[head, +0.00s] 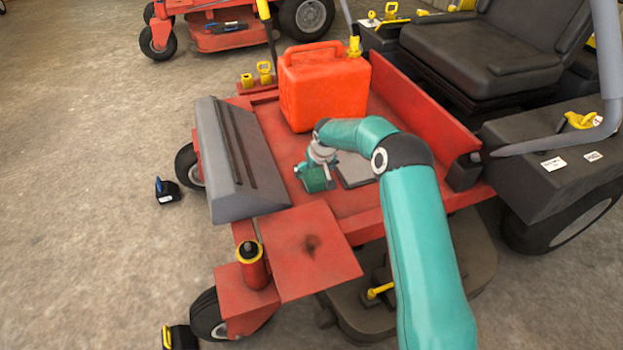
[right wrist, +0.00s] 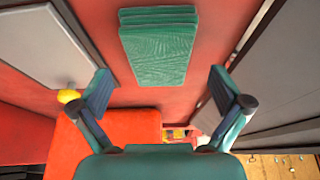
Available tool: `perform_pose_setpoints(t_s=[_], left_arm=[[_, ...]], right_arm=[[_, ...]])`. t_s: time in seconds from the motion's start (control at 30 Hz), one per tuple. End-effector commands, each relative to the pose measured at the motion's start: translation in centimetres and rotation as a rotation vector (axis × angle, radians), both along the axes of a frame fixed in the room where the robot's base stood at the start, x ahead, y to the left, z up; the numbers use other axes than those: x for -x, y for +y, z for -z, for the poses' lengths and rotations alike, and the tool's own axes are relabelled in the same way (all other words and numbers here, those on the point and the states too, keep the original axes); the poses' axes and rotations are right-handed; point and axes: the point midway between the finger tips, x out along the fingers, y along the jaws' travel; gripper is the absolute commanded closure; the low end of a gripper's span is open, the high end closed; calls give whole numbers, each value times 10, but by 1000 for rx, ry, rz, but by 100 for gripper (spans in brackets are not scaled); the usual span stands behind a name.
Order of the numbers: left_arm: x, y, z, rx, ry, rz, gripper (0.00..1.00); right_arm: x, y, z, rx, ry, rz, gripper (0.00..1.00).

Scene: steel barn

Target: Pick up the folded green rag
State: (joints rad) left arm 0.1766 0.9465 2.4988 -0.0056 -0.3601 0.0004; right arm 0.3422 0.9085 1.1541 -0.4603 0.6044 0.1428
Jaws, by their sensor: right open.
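The folded green rag (right wrist: 157,45) lies flat on the mower's red floor in the right wrist view, with stacked fold edges at its top end. It lies ahead of my right gripper (right wrist: 159,76), roughly centred between the two fingers. The fingers are spread apart with nothing between them. In the head view my right gripper (head: 315,178) points down over the red footplate. There I cannot clearly tell the rag from the similarly green gripper. My left gripper is not in view.
A red fuel can (head: 324,88) stands just behind the gripper. A flat grey panel (head: 356,169) lies to its right, and a sloped grey footrest (head: 233,160) is to its left. The red side wall (head: 423,105) and black seat (head: 490,55) rise farther right.

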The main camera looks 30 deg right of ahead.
Motion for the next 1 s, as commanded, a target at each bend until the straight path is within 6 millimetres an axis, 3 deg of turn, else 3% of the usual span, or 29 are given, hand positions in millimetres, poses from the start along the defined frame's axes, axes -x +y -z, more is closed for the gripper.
perform_pose_setpoints(t_s=[0.03,0.2,0.47,0.9,1.0], left_arm=[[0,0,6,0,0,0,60],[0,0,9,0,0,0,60],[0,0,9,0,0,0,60],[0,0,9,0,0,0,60],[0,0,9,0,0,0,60]], right_arm=[[-3,0,12,-1,1,1,0],[-10,-2,27,0,0,1,0],[-11,-3,28,1,0,1,0],[-11,-3,27,1,-1,1,70],[-11,-3,27,1,-1,1,70]])
